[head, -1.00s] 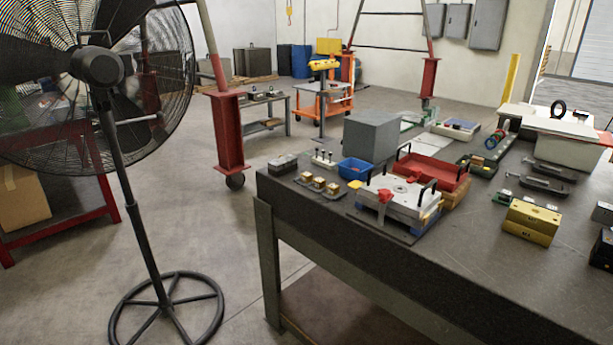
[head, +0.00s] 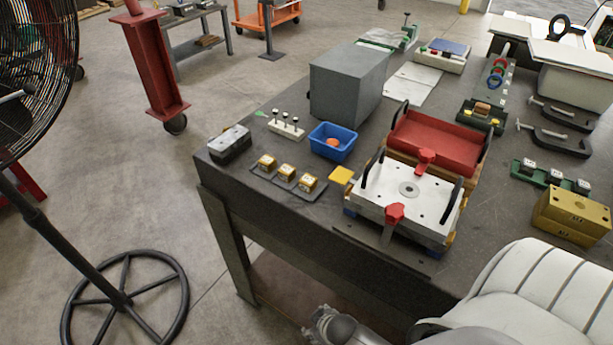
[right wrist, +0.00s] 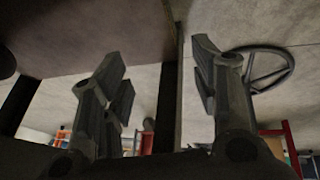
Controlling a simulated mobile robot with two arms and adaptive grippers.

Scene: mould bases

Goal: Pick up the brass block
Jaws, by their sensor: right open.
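A large brass-coloured block (head: 572,215) sits at the right of the dark bench in the head view. Three small brass-coloured blocks (head: 286,173) with pale tops stand in a row on a dark plate near the bench's front left edge. I cannot tell which is the one named. My right gripper (head: 328,325) is at the bottom of the head view, low in front of the bench and well away from these blocks. In the right wrist view its fingers (right wrist: 165,90) are spread with nothing between them. My left gripper is out of view.
A white mould plate (head: 408,190) with red clamps and a red tray (head: 438,142) fill the bench's middle. A blue bin (head: 333,142), a grey box (head: 347,85) and a black-and-grey block (head: 230,144) stand nearby. A fan stand (head: 120,300) is on the floor at left.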

